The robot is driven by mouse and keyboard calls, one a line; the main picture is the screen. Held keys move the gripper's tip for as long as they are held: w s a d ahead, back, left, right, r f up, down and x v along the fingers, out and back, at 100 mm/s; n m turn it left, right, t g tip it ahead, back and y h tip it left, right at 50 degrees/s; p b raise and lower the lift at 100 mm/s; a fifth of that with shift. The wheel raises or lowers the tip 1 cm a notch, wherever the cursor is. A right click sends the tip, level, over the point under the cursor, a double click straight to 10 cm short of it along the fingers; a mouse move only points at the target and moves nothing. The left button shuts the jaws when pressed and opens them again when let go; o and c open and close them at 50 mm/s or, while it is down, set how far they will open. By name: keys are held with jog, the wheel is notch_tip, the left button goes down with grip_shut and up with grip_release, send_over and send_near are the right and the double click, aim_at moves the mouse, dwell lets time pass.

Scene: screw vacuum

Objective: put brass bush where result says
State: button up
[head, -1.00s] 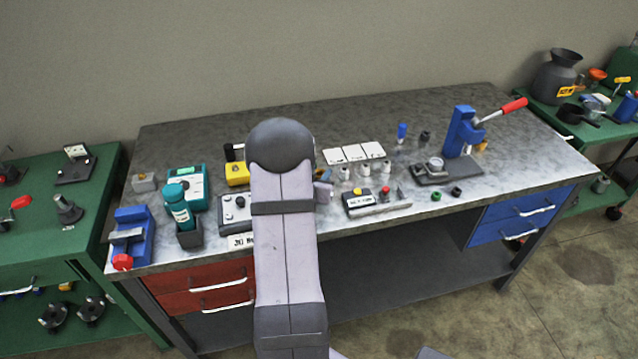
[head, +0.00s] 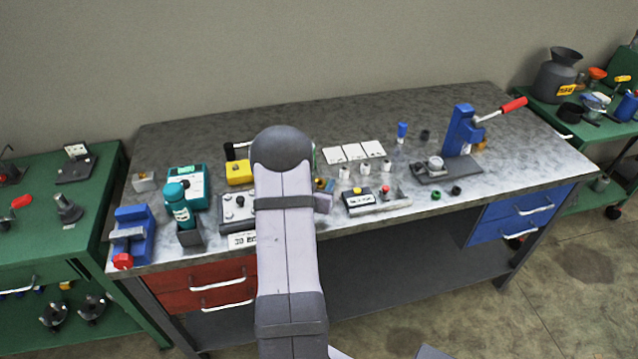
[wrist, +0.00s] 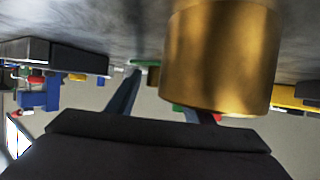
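A brass bush (wrist: 222,60) stands large and close in the wrist view. It hides part of the right finger. My gripper (wrist: 162,100) has its two fingers apart, and the left finger has nothing against it. In the head view my arm hides most of my gripper. A small brass-coloured piece (head: 328,185) shows just right of the arm; I cannot tell if it is the same bush. A black box with a yellow button (head: 360,201) lies right of the arm. A teal instrument (head: 188,183) stands to the left. Any result reading is too small to read.
A blue lever press (head: 461,130) stands at the right. The back of the bench is clear.

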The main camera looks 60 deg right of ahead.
jog(key=shift+r, duration=0.1)
jog(key=shift+r, duration=0.2)
jog(key=shift+a, duration=0.25)
jog(key=b+v, duration=0.1)
jog(key=v, duration=1)
jog(key=shift+s+a+b, duration=0.15)
jog(key=shift+a+b, duration=0.05)
jog(key=shift+b, duration=0.1)
